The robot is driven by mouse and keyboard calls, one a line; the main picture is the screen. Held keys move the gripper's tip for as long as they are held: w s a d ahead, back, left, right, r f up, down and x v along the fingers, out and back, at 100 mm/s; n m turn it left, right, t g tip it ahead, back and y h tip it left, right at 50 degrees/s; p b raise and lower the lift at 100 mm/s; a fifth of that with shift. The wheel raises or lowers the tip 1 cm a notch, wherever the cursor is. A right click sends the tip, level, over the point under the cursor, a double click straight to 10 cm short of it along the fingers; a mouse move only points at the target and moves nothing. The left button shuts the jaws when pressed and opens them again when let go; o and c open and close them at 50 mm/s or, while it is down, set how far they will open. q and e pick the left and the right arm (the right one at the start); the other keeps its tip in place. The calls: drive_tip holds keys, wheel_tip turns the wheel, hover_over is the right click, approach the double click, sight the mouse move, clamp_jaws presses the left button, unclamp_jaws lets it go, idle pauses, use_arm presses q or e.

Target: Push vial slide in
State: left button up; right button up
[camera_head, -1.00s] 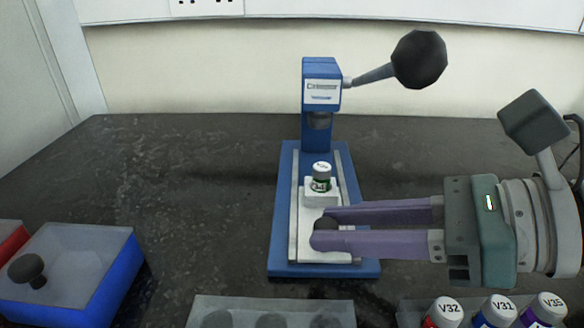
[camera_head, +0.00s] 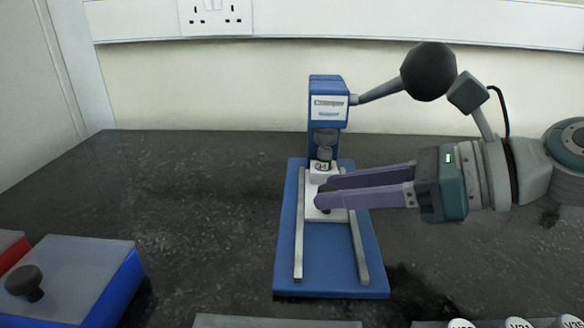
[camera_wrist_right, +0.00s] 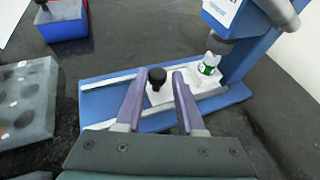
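The blue crimper (camera_head: 328,100) stands on a blue base with two pale rails. Its white slide (camera_head: 322,214) is near the back of the rails, close to the column. A vial with a green label (camera_head: 321,165) stands upright in the slide's block, at or just below the crimper head; it also shows in the right wrist view (camera_wrist_right: 208,65). The slide's black knob (camera_wrist_right: 157,78) sits between the fingers of my right gripper (camera_head: 323,189). The fingers are apart, with small gaps beside the knob in the wrist view. My left gripper is not in view.
The crimper's lever with a black ball (camera_head: 428,71) sticks out to the right, above my right wrist. A blue box with a knobbed lid (camera_head: 80,280) stands at the left. Vial caps (camera_head: 518,323) and a grey rack (camera_head: 270,321) show at the front edge.

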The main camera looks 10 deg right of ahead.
drive_tip(key=o, duration=0.3)
drive_tip(key=shift+w+r, duration=0.1)
drive_tip(key=shift+o, duration=0.2)
drive_tip(key=p+v, duration=0.2)
drive_tip(key=v, duration=0.8)
